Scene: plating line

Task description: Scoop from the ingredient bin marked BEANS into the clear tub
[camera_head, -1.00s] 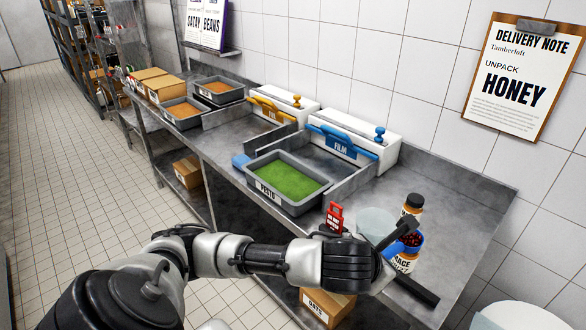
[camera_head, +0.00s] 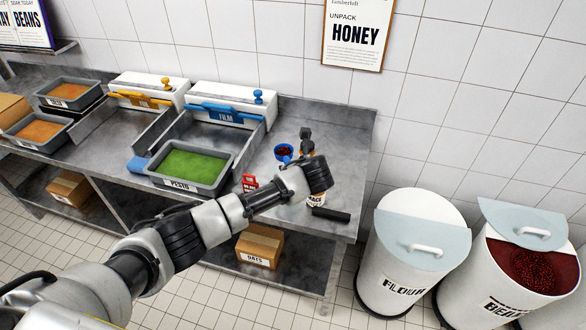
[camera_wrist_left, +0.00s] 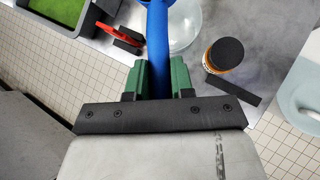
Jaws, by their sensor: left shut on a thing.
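My left gripper (camera_head: 304,146) is shut on the blue scoop, whose handle (camera_wrist_left: 157,50) runs up between the green finger pads in the left wrist view. The scoop's bowl (camera_head: 284,152) holds dark red beans and is above the bench's right part. The clear tub (camera_wrist_left: 184,28) is just beyond the fingers, right of the handle in the wrist view; my arm largely hides it in the head view. The BEANS bin (camera_head: 508,306) stands on the floor at the far right, its pale lid (camera_head: 522,222) partly open over red beans (camera_head: 535,268). My right gripper is not in view.
A labelled jar (camera_wrist_left: 225,53), a black bar (camera_head: 331,215) and a red tag-like thing (camera_head: 249,182) are near the tub. The PESTO tray (camera_head: 190,166) is left on the bench. The closed FLOUR bin (camera_head: 400,286) stands between bench and BEANS bin.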

